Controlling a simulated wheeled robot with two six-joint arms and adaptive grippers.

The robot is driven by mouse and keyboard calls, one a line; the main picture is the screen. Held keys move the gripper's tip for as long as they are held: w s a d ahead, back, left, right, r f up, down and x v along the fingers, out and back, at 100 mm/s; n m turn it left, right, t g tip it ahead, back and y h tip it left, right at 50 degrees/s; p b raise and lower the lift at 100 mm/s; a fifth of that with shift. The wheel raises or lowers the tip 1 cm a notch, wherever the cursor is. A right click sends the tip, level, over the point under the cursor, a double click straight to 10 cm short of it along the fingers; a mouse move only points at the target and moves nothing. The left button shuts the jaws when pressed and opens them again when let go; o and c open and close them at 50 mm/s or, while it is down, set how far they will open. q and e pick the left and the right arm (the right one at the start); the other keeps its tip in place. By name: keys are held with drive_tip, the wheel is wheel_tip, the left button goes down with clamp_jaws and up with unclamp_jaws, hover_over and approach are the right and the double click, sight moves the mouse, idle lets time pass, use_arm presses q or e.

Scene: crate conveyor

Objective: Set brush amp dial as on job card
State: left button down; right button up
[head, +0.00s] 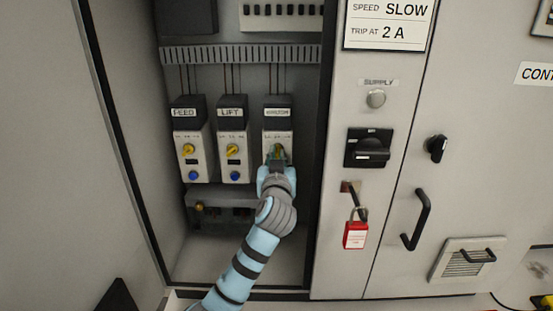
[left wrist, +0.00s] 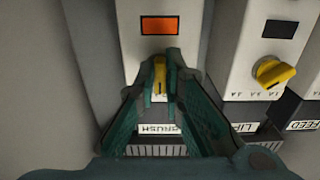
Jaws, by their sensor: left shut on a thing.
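The brush unit (head: 280,117) is the right one of three white overload units in the open cabinet. Its label reads BRUSH in the left wrist view (left wrist: 158,131), where the picture is upside down. My left gripper (head: 276,158) is at its front, with its green fingers shut on the yellow brush amp dial (left wrist: 160,74). The fingers hide most of the dial's scale, so I cannot read its setting. The job card (head: 390,22) on the panel reads SPEED SLOW and TRIP AT 2 A. My right gripper is not in view.
The LIFT unit (head: 233,143) and FEED unit (head: 190,143) stand to the left, each with a yellow dial and blue button. The cabinet's right edge is close to my arm. Beyond it are a black switch (head: 368,147) and a red padlock (head: 355,234).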

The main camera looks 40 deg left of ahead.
use_arm(q)
drive_tip(key=c, duration=1.7)
unclamp_jaws()
drive_tip(key=v, duration=1.2)
